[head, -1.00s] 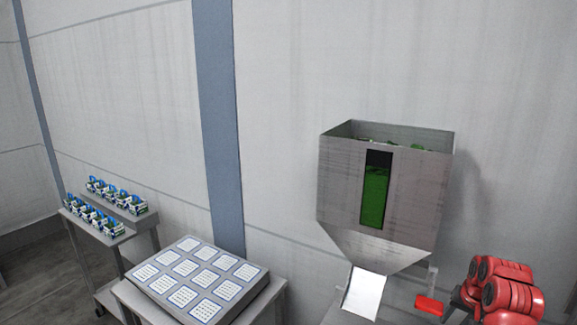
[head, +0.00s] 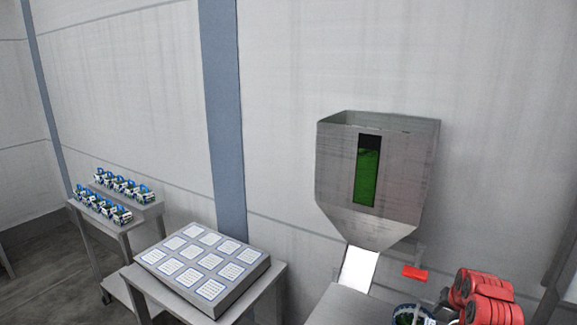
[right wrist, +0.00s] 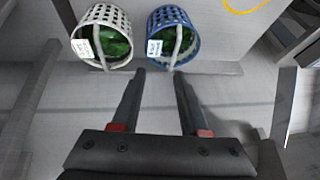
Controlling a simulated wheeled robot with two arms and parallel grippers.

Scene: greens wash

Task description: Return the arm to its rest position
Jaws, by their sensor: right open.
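My right arm, with red joint housings, shows at the lower right of the head view. My right gripper (right wrist: 160,82) shows in the right wrist view, its two dark fingers apart with nothing held between them. Ahead of the fingertips are a white basket (right wrist: 122,22) and a blue basket (right wrist: 153,28), both holding greens and bearing pale tags. The fingertips look close to the blue basket's handle, but I cannot tell whether they touch. My left gripper is not in view.
A metal hopper (head: 330,175) with a green-filled window, chute (head: 359,268) and red handle (head: 415,271) stands near my right arm. A board of white cards (head: 222,299) lies on a table at centre left. Several small baskets (head: 120,187) stand on a stepped stand beyond it.

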